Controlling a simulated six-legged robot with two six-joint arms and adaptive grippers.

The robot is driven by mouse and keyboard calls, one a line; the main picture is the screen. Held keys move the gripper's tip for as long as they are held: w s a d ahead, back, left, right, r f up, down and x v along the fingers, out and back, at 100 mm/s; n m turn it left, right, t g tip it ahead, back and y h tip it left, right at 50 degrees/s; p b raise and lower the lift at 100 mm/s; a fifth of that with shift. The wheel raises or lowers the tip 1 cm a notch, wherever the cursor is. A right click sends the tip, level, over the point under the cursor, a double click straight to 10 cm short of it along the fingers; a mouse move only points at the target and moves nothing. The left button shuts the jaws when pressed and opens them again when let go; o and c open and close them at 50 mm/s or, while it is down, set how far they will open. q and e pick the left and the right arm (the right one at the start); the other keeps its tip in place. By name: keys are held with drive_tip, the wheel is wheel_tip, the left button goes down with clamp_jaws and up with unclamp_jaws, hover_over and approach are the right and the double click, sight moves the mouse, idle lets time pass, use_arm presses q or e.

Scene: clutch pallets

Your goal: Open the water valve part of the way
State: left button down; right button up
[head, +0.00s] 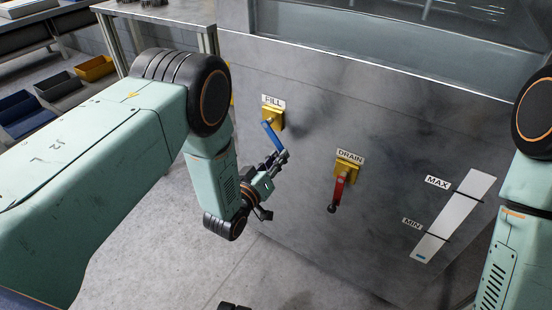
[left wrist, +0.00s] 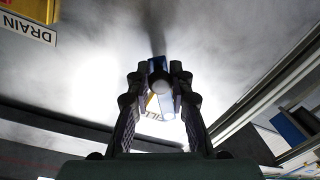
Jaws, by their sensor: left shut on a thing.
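The FILL valve has a yellow mount (head: 276,117) and a blue lever (head: 271,134) on the grey tank wall. The lever slants down and to the right from its mount. My left gripper (head: 281,157) is shut on the blue lever's lower end. In the left wrist view the fingers (left wrist: 160,82) close around the blue lever (left wrist: 166,103), with its round tip showing between them. The FILL label (left wrist: 155,115) is partly hidden there. My right arm shows at the right edge of the head view, but its gripper is out of view.
The DRAIN valve's red lever (head: 339,188) hangs down to the right of the FILL valve. A white level gauge (head: 455,215) with MAX and MIN marks shows blue only at its bottom. A metal table (head: 165,15) and several bins (head: 60,90) stand at the left.

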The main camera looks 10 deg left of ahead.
use_arm(q)
drive_tip(key=shift+w+a+r, duration=0.1)
drive_tip(key=shift+w+r, duration=0.1)
drive_tip(key=shift+r, duration=0.05)
drive_tip(key=c, duration=1.2)
unclamp_jaws()
drive_tip(key=shift+f, duration=0.15)
drive_tip(key=shift+s, duration=0.15)
drive_tip(key=shift+s+f, duration=0.1)
drive_tip(key=shift+s, duration=0.05)
drive_tip(key=v, duration=1.1)
drive_tip(key=shift+s, duration=0.3)
